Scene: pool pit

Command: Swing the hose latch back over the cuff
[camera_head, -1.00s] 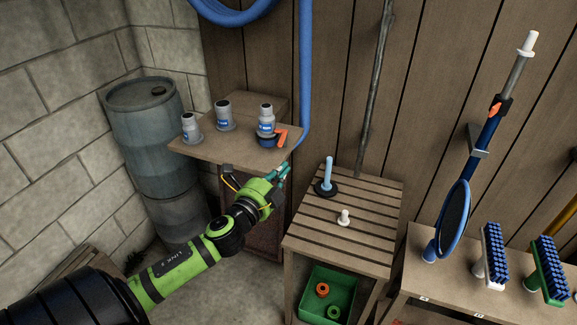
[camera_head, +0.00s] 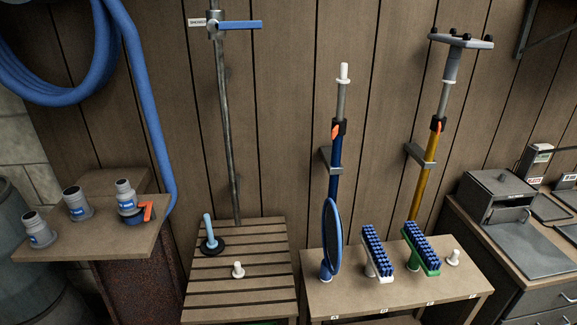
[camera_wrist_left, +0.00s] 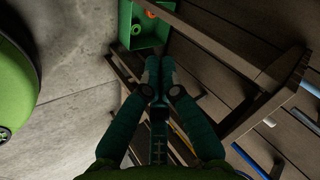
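The orange latch (camera_head: 147,211) sticks out to the right of the blue cuff (camera_head: 133,216) at the base of a grey fitting (camera_head: 125,193) on the wooden shelf. It stands swung out to the side, not lying across the cuff. The blue hose (camera_head: 154,130) hangs from a coil on the wall and runs down behind the shelf's right edge; its lower end is hidden. My left gripper (camera_wrist_left: 160,75) shows only in the left wrist view, fingertips together with nothing visible between them, above the floor beside the slatted bench. My right gripper is in neither view.
Two more grey fittings stand on the shelf (camera_head: 90,245), left of the latch. The slatted bench (camera_head: 240,290) holds a plunger (camera_head: 209,232) and a white peg (camera_head: 238,270). A green bin (camera_wrist_left: 128,25) stands low beside it. Brushes stand on a table (camera_head: 400,300) at right.

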